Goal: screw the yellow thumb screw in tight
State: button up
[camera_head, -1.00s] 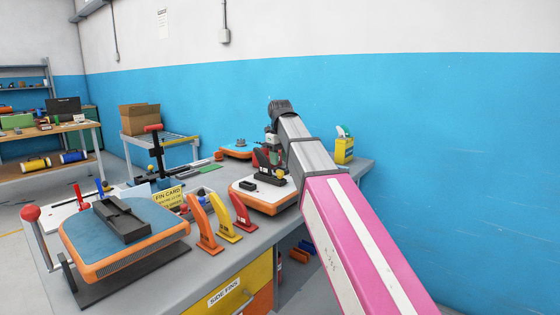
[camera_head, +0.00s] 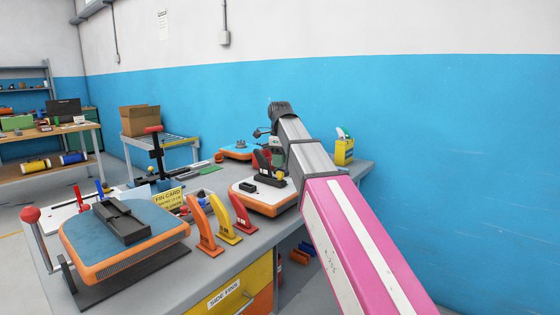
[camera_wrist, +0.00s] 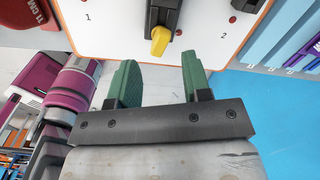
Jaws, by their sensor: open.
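The yellow thumb screw (camera_wrist: 160,40) shows in the wrist view at the near end of a black fitting (camera_wrist: 163,13) on a white board (camera_wrist: 110,28) marked 1 and 2. In the head view my arm hides the fingers.
Orange, yellow and red fins (camera_head: 228,219) stand left of the white board. A blue board (camera_head: 125,238) with a black box lies at the left of the bench. A yellow container (camera_head: 344,151) stands at the back right, before the blue wall.

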jog(key=shift+n, duration=0.8)
jog(key=n, duration=0.2)
jog(key=shift+n, duration=1)
jog(key=shift+n, duration=2)
